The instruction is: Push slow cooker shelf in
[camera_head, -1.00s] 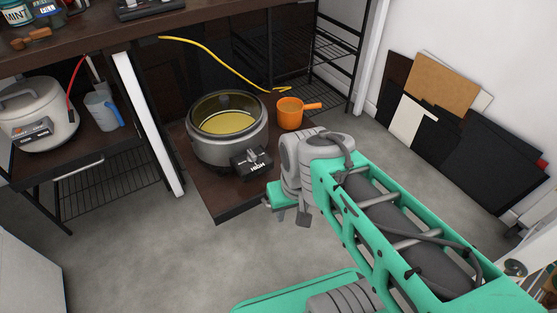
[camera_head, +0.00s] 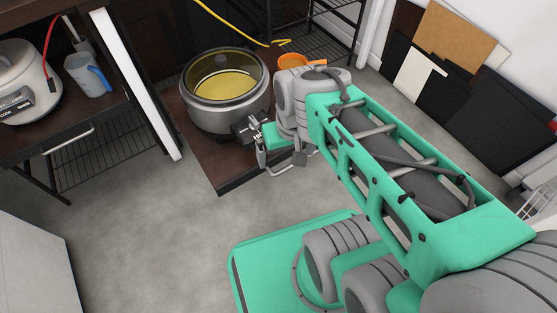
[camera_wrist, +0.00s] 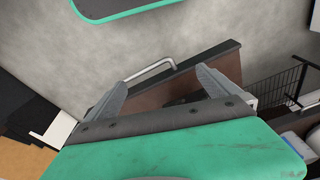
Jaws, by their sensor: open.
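The slow cooker (camera_head: 212,117) is silver with a glass lid and yellowish contents. It stands on a dark brown shelf (camera_head: 222,176) that is pulled out low over the floor. My gripper (camera_head: 262,150) is at the front right of the shelf, beside the cooker's dark control box. In the wrist view my gripper (camera_wrist: 160,92) has its two fingers spread, with nothing held between them. Contact with the shelf cannot be told.
An orange pan (camera_head: 292,61) sits behind my wrist, partly hidden. A yellow cable (camera_head: 230,28) hangs behind the cooker. Grey floor (camera_head: 150,230) in front is clear.

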